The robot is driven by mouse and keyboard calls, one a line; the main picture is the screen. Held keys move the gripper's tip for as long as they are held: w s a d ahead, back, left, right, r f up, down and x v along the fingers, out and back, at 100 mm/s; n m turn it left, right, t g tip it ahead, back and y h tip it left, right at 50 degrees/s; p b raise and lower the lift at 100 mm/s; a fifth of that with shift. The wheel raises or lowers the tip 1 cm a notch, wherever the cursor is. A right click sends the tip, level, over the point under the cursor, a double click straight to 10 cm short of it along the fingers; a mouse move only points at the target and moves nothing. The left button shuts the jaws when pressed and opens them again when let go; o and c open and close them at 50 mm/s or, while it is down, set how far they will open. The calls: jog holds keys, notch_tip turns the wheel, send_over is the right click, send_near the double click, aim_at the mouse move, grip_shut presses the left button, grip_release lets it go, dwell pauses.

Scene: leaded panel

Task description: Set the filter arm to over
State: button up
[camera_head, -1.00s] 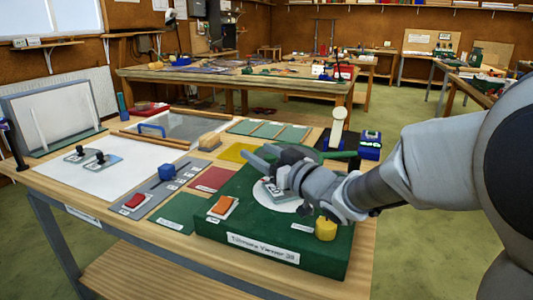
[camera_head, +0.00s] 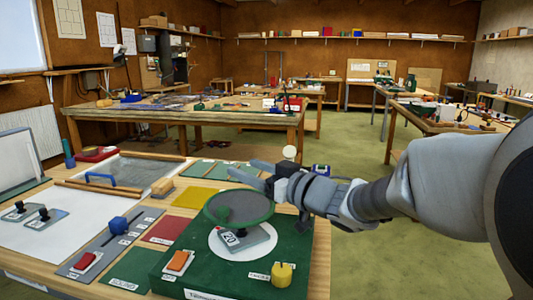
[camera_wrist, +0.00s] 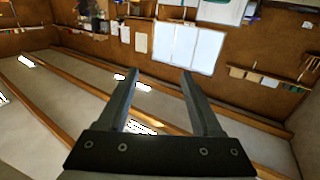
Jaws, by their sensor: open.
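The green viewer box (camera_head: 215,280) stands at the front right of the bench, with a white disc (camera_head: 268,252) on top. A round green-rimmed filter (camera_head: 240,207) with a grey-green centre appears raised above that disc. It overlaps the far part of the disc in the head view. A grey piece (camera_head: 255,240) with a "20" label lies on the disc below it. My gripper (camera_head: 245,167) is behind and above the filter, apart from it as far as I can tell. The wrist view shows my gripper (camera_wrist: 160,85) open with nothing between its fingers. The filter's support is mostly hidden.
A yellow knob (camera_head: 282,274) and an orange switch (camera_head: 178,262) sit on the box's top. A grey slider plate (camera_head: 120,240) with a blue knob lies to the left. Coloured sheets and a wooden block (camera_head: 162,187) lie behind it. Open floor is to the right.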

jog(key=shift+s+d+r+p, duration=0.1)
jog(key=shift+d+r, duration=0.25)
jog(key=shift+d, duration=0.2)
jog(key=shift+d+r+p, duration=0.15)
jog(key=shift+d+r, duration=0.15)
jog(key=shift+d, duration=0.2)
jog(key=shift+s+d+r+p, duration=0.1)
jog(key=shift+d+r, duration=0.25)
jog(key=shift+d, duration=0.2)
